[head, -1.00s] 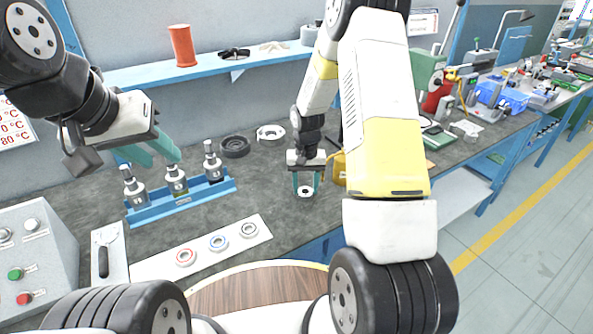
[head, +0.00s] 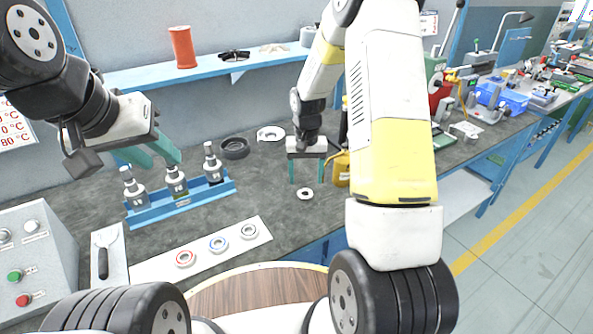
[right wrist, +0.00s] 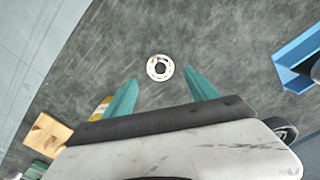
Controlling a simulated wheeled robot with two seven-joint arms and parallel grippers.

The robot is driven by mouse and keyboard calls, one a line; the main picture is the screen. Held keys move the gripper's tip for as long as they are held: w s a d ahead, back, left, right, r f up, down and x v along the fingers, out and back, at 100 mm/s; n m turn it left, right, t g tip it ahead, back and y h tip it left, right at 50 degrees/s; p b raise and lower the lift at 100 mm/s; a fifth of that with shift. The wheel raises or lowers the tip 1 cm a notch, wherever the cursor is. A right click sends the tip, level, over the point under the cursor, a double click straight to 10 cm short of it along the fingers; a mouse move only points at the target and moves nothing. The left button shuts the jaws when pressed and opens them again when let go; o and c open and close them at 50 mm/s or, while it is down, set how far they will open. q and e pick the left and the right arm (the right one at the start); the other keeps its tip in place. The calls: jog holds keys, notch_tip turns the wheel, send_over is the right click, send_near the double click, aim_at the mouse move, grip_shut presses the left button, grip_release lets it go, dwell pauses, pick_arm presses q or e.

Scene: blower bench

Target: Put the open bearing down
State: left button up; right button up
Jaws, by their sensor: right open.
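The open bearing (head: 305,194), a small pale ring with a dark centre, lies flat on the dark bench top. It also shows in the right wrist view (right wrist: 160,68), ahead of and between the finger lines. My right gripper (head: 306,182) is open and empty, with its teal fingers just above and behind the bearing, apart from it. Its spread fingers also show in the right wrist view (right wrist: 160,88). My left gripper (head: 164,163) hangs over the blue rack (head: 190,203) at left; its fingers are apart with nothing between them.
A white strip (head: 150,272) holds a red, a blue and a grey ring at the front. The blue rack holds several grey spindles. A black ring (head: 235,148) and a pale flanged part (head: 270,133) lie behind. A yellow object (head: 341,170) stands close right of my right gripper.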

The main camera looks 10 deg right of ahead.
jog(key=s+r+t, duration=0.1)
jog(key=s+r, duration=0.2)
jog(key=r, duration=0.4)
jog(key=s+r+n+t+y, duration=0.1)
jog(key=s+r, duration=0.3)
jog(key=r, duration=0.4)
jog(key=s+r+t, duration=0.1)
jog(key=s+r, duration=0.2)
jog(key=r, duration=0.4)
jog(key=s+a+r+t, duration=0.1)
jog(key=s+r, duration=0.2)
jog(key=s, duration=0.4)
jog(key=s+a+r+n+t+y, duration=0.1)
jog(key=s+r+t, duration=0.1)
jog(key=s, duration=0.5)
jog(key=shift+s+r+n, duration=0.15)
jog(key=shift+r+n, duration=0.15)
jog(key=shift+r, duration=0.3)
jog(key=shift+a, duration=0.1)
jog(key=shift+c, duration=0.5)
